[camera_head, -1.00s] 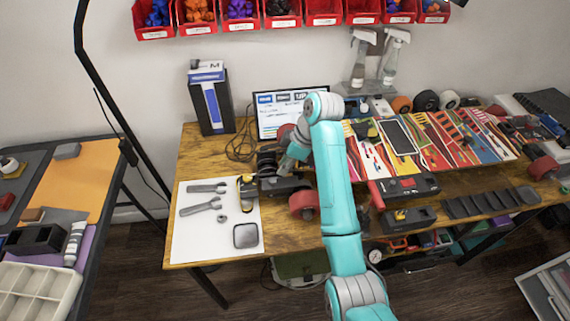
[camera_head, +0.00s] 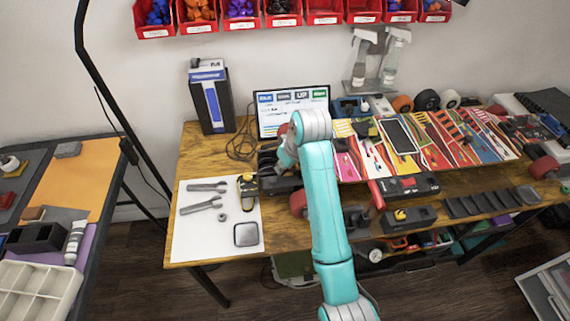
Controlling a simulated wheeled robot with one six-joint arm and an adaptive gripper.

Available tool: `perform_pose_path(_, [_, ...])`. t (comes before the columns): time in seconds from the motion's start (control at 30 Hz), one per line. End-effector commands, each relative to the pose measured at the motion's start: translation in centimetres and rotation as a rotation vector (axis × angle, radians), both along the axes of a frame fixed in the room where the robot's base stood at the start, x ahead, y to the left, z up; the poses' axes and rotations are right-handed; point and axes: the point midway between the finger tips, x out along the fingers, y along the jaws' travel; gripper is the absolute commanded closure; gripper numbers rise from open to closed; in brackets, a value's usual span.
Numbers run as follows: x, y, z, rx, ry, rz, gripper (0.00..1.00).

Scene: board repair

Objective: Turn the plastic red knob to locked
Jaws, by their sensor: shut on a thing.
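My gripper (camera_head: 282,168) is at the left end of the workbench, low among dark parts beside the colourful board. It is small and mostly covered by my grey wrist. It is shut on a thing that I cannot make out. I cannot pick out the red knob for certain. A red wheel (camera_head: 299,204) shows just right of and below my gripper. A dark block with a red part on top (camera_head: 408,183) lies further right, apart from my gripper.
The colourful board (camera_head: 432,150) spans the wooden bench. A white sheet (camera_head: 195,235) with wrenches lies on the left. A lit screen (camera_head: 292,110) stands behind my wrist. Spray bottles (camera_head: 390,65) are at the back. Red bins (camera_head: 324,12) hang above.

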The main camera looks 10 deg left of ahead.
Motion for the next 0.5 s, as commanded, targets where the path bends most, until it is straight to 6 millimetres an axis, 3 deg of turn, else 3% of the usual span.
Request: perform_pose_path(0.5, [-0.27,0.29,-0.06,-0.002,0.002,-0.481,1.00])
